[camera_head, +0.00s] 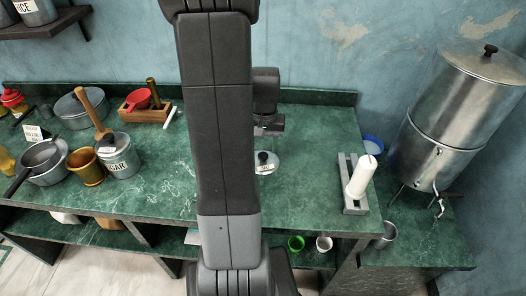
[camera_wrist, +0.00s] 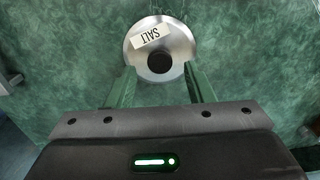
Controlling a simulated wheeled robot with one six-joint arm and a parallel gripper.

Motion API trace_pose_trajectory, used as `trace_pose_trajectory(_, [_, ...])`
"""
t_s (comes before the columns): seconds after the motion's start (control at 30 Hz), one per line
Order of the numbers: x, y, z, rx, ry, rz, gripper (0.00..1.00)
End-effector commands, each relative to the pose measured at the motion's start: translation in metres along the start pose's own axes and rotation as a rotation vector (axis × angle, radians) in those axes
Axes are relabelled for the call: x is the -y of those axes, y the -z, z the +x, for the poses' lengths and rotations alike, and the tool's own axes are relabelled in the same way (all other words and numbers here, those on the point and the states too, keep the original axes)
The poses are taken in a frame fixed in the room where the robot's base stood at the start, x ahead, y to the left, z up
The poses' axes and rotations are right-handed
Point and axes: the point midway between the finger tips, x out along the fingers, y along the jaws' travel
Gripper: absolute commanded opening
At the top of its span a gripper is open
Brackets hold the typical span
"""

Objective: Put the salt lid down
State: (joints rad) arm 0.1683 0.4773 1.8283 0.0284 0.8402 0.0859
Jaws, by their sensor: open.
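The salt lid (camera_wrist: 178,40) is a round silver lid with a black knob and a white label reading SALT. It lies on the green marbled counter. In the head view the salt lid (camera_head: 266,157) shows just right of my arm. My gripper (camera_wrist: 158,76) is open, its two green-looking fingers spread on either side of the lid's near edge and apart from the knob. In the head view my gripper (camera_head: 270,128) is partly hidden behind my arm and sits above the far side of the lid.
A grey stand with a white roll (camera_head: 361,177) is to the right, with a large metal urn (camera_head: 455,110) beyond. A sugar canister (camera_head: 118,157), a brass pot (camera_head: 87,166) and pans stand at the left. The counter (camera_head: 310,125) around the lid is clear.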

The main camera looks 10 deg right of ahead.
Motion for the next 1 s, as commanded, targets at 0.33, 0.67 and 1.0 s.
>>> trace_pose_trajectory(0.33, [0.0, 0.001, -0.07, -0.004, 0.0, 0.0, 0.48])
trace_pose_trajectory(0.67, [0.0, 0.0, -0.084, 0.0, 0.0, 0.0, 0.48])
trace_pose_trajectory(1.0, [0.0, 0.0, -0.076, 0.002, 0.0, 0.0, 0.48])
